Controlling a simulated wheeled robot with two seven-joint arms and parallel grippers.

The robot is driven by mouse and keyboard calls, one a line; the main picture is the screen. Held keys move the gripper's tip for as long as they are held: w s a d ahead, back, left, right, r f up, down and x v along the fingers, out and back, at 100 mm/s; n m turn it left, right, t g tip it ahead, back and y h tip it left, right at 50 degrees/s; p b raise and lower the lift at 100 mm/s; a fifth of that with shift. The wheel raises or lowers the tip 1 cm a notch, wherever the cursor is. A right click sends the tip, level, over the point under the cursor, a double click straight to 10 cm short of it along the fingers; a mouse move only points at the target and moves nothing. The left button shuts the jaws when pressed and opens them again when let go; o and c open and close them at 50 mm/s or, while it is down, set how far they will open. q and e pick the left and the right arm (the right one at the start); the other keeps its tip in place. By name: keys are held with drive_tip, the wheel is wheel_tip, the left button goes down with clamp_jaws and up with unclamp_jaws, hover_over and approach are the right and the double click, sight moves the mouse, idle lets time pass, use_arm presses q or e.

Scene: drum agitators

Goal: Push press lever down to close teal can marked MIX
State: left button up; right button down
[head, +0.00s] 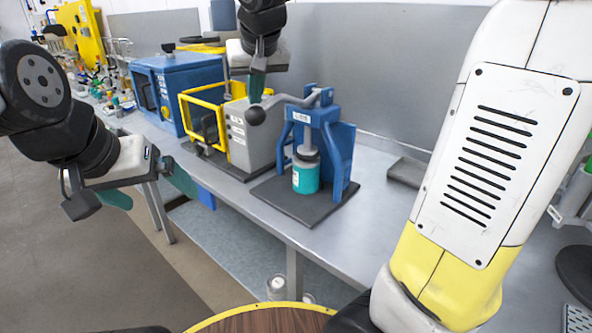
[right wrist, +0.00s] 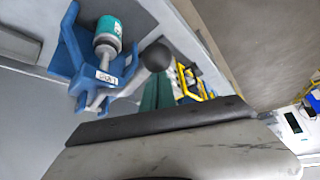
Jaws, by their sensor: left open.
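The blue press (head: 326,140) stands on a dark base plate on the bench. The teal can (head: 306,178) stands upright under its ram; its marking is too small to read. The press lever (head: 290,102) reaches left and ends in a dark ball knob (head: 256,115). The knob also shows in the right wrist view (right wrist: 156,56), with the can (right wrist: 108,34) beyond it. My right gripper (head: 257,96) points down just above the knob, its teal fingers together with nothing between them; I cannot tell whether they touch it. My left gripper (head: 150,192) is open and empty, left of the bench.
A grey machine with a yellow-framed door (head: 205,118) stands close left of the press. A blue box-shaped machine (head: 160,90) is farther left. A grey wall panel (head: 360,70) rises behind. Bare bench (head: 375,200) lies right of the press.

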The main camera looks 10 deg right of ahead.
sight(257, 108)
drive_tip(key=shift+f, duration=1.05)
drive_tip(key=shift+d+f, duration=0.15)
drive_tip(key=shift+f, duration=0.75)
